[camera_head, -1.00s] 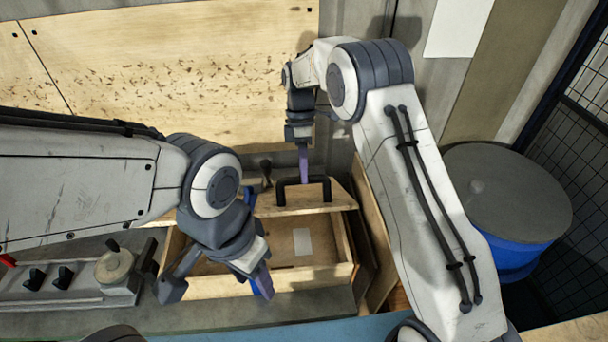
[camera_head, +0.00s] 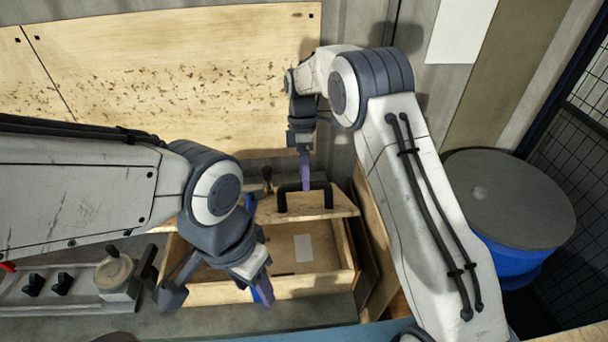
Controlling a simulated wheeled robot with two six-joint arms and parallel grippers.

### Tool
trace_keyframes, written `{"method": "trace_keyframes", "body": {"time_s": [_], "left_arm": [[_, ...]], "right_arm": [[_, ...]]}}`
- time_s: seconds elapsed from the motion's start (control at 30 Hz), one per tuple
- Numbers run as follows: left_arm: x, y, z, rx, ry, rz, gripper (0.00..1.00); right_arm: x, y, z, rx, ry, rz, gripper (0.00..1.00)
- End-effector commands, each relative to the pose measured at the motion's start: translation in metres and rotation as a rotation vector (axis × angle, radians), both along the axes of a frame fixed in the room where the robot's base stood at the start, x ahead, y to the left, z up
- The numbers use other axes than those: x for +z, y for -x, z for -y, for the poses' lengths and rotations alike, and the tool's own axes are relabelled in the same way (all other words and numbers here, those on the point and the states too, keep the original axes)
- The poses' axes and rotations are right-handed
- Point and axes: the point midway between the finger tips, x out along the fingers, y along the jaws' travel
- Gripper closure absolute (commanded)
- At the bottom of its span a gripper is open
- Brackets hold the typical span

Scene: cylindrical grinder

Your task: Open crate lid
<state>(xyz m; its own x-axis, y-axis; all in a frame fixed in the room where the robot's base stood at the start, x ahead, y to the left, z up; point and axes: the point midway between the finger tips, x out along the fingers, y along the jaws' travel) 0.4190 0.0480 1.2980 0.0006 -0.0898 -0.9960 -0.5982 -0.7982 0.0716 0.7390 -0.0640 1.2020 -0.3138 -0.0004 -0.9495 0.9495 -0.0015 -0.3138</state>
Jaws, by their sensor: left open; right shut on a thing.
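The wooden crate (camera_head: 205,292) stands on the grey bench, with its inside showing and a pale sheet (camera_head: 303,248) in it. The crate lid (camera_head: 340,204) is raised at the crate's back edge, with a black handle (camera_head: 283,200) on it. My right gripper (camera_head: 305,185) reaches down from above and is shut on the handle. My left gripper (camera_head: 218,292) is open and empty, in front of the crate's left part, and hides some of it.
A machine part with black knobs (camera_head: 62,283) lies left of the crate. Wooden boards (camera_head: 375,240) lean right of it. A blue drum with a grey top (camera_head: 510,200) stands at the right. A wooden panel (camera_head: 170,70) backs the bench.

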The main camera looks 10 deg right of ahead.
Motion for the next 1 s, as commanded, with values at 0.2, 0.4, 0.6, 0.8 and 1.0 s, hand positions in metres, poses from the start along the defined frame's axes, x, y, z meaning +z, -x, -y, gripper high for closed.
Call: {"method": "trace_keyframes", "body": {"time_s": [0.2, 0.4, 0.6, 0.8, 1.0], "left_arm": [[0.000, 0.000, 0.000, 0.000, 0.000, 0.000, 0.50], [-0.013, 0.000, 0.000, -0.001, 0.000, 0.000, 0.50], [-0.023, 0.000, 0.000, -0.002, 0.000, 0.000, 0.50], [-0.024, 0.000, 0.000, -0.002, 0.000, 0.000, 0.50], [-0.024, 0.000, 0.000, -0.002, 0.000, 0.000, 0.50]], "right_arm": [[0.002, -0.002, -0.001, 0.000, -0.002, 0.007, 0.41], [0.020, -0.010, -0.002, 0.001, -0.003, 0.011, 0.41], [0.056, -0.021, -0.001, 0.000, -0.002, 0.008, 0.41], [0.084, -0.029, -0.001, 0.000, -0.001, 0.004, 0.41], [0.097, -0.032, 0.000, 0.000, 0.000, 0.000, 0.41]]}}
